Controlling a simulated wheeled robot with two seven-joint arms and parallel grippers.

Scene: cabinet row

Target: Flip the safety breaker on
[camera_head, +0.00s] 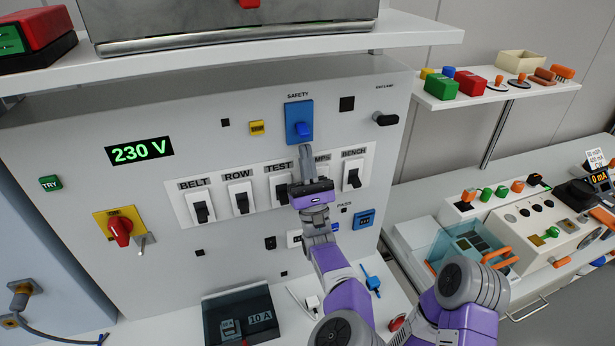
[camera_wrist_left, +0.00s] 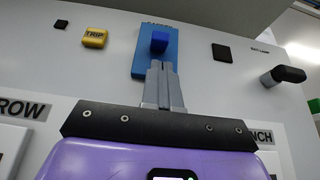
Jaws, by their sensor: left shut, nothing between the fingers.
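The safety breaker (camera_head: 299,111) is a blue plate with a darker blue lever (camera_head: 303,129), under the SAFETY label on the panel. In the left wrist view the plate (camera_wrist_left: 172,60) shows with its lever (camera_wrist_left: 159,42) just beyond the fingertips. My left gripper (camera_head: 304,149) is shut and empty, its tips just below the lever. It also shows in the left wrist view (camera_wrist_left: 160,66). I cannot tell whether the tips touch the lever. My arm hides part of the breaker row below. My right gripper is not in view.
Black switches BELT (camera_head: 202,212), ROW (camera_head: 242,203), TEST (camera_head: 282,193) and BENCH (camera_head: 354,178) sit below. A yellow TRIP button (camera_head: 257,128) is left of the safety breaker, a black knob (camera_head: 386,119) right. A white shelf (camera_head: 250,53) overhangs the panel.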

